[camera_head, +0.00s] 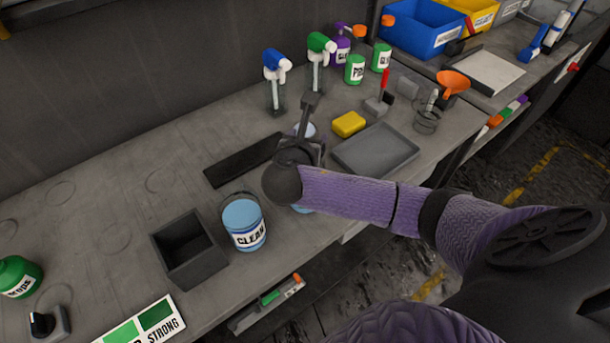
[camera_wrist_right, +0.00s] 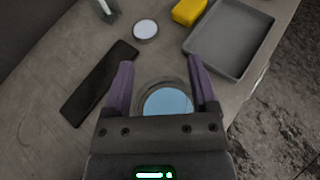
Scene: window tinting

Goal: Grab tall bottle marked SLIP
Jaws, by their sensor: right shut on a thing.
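My right gripper (camera_head: 303,152) (camera_wrist_right: 162,72) reaches down over the bench. In the wrist view its purple fingers stand on either side of a round tub of pale blue liquid (camera_wrist_right: 168,102) and are shut on it. In the head view my wrist hides most of this tub, and its label cannot be seen. I can read SLIP on no label. Two clear spray bottles, one with a blue head (camera_head: 275,78) and one with a green head (camera_head: 319,62), stand behind; their labels are not readable. My left gripper is not in view.
A bucket marked CLEAN (camera_head: 244,225) stands left of my wrist, beside an open dark box (camera_head: 187,252). A black flat strip (camera_head: 243,160), yellow sponge (camera_head: 348,124) and grey tray (camera_head: 378,150) lie close by. Green bottles (camera_head: 355,69) stand at the back.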

